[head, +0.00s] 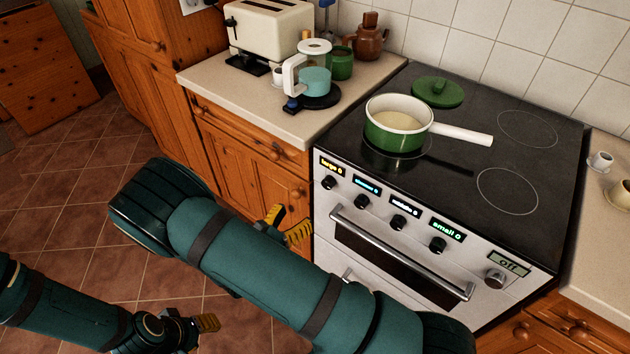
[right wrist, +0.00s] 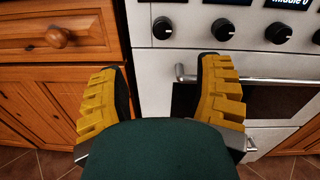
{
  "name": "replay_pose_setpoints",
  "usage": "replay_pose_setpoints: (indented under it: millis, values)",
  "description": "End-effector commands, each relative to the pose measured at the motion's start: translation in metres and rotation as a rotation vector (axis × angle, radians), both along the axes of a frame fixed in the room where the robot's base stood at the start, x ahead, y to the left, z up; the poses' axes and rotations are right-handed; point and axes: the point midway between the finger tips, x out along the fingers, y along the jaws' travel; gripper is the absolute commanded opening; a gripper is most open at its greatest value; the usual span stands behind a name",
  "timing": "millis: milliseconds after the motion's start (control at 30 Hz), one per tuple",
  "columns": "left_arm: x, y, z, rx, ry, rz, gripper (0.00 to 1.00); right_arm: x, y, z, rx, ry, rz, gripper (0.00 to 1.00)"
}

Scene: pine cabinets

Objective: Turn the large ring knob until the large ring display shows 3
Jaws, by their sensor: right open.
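The large ring display (head: 332,167) glows yellow at the left end of the cooker's front panel and appears to read "large 0". The large ring knob (head: 328,183) is black and sits just below it; in the right wrist view it is the leftmost knob (right wrist: 162,28). My right gripper (head: 288,224) is open and empty, lower than the knob and apart from it. In the right wrist view its yellow fingers (right wrist: 161,70) stand wide apart, below the knob. My left gripper (head: 205,323) is low over the floor; its opening is unclear.
Several other knobs, including the small ring knob (head: 438,245), line the panel. An oven handle (head: 400,255) juts out below. A green pot (head: 395,130) stands on the hob, its white handle pointing right. Wooden cabinets (head: 250,170) adjoin at left.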

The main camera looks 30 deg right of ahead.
Motion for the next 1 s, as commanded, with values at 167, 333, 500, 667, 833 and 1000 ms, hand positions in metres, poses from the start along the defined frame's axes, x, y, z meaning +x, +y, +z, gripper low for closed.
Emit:
replay_pose_setpoints:
  millis: [167, 333, 500, 667, 833, 1000]
  values:
    - [0.0, 0.0, -0.004, 0.0, -0.001, -0.001, 0.47, 0.009, -0.023, -0.001, 0.001, -0.001, -0.007, 0.66]
    - [0.002, 0.0, -0.009, 0.001, -0.004, 0.0, 0.47, 0.022, -0.054, -0.001, 0.002, 0.0, -0.007, 0.66]
    - [0.003, 0.0, -0.014, 0.001, -0.007, 0.002, 0.47, 0.035, -0.084, -0.002, 0.003, -0.001, -0.009, 0.66]
    - [0.004, 0.0, -0.017, 0.001, -0.009, 0.002, 0.47, 0.045, -0.106, -0.001, 0.004, -0.001, -0.007, 0.66]
    - [0.004, 0.001, -0.019, 0.001, -0.01, 0.003, 0.47, 0.052, -0.119, -0.001, 0.004, -0.001, -0.006, 0.66]
    - [0.004, 0.001, -0.019, 0.002, -0.009, 0.003, 0.47, 0.053, -0.123, 0.0, 0.003, 0.0, -0.006, 0.66]
